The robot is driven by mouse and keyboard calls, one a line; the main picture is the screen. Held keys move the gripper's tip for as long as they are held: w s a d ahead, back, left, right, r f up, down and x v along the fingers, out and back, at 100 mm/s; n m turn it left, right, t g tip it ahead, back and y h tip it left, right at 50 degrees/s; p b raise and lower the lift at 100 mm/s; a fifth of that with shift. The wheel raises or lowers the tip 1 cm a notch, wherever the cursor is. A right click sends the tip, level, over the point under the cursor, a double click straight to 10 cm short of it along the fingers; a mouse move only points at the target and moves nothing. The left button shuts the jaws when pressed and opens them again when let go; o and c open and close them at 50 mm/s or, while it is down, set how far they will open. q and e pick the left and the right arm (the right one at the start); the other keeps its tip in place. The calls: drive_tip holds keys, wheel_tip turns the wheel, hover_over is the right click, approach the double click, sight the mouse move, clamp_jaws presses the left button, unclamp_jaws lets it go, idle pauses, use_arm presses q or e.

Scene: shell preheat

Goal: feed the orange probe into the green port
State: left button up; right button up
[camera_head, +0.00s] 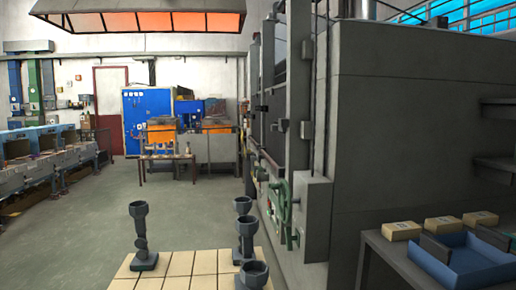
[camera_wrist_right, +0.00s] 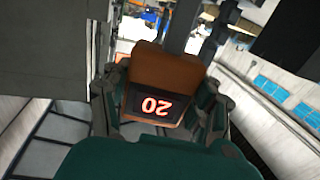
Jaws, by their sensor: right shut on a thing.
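The orange probe (camera_wrist_right: 165,68) shows in the right wrist view as a brown-orange block with a dark display reading a lit "20", upside down in the picture. My right gripper (camera_wrist_right: 160,92) is shut on it, with a dark green finger on either side. The probe's far end is hidden from this view. I cannot make out the green port for certain. A green wheel-like fitting (camera_head: 281,203) is on the side of the large grey furnace (camera_head: 400,150) in the head view. Neither gripper shows in the head view.
A pale tiled top (camera_head: 185,265) with several dark grey cup-topped stands is front centre. A dark table at right bears a blue tray (camera_head: 462,262) and cardboard boxes (camera_head: 401,230). A blue cabinet (camera_head: 150,108) stands far back. Grey floor is open at centre left.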

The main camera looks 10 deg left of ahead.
drive_tip(key=s+d+f+m+t+h, duration=0.1)
drive_tip(key=d+f+m+t+h, duration=0.2)
drive_tip(key=f+m+h, duration=0.3)
drive_tip(key=d+f+h, duration=0.1)
drive_tip(key=f+h, duration=0.1)
drive_tip(key=shift+s+h, duration=0.35)
drive_tip(key=shift+h, duration=0.05)
drive_tip(key=shift+r, duration=0.1)
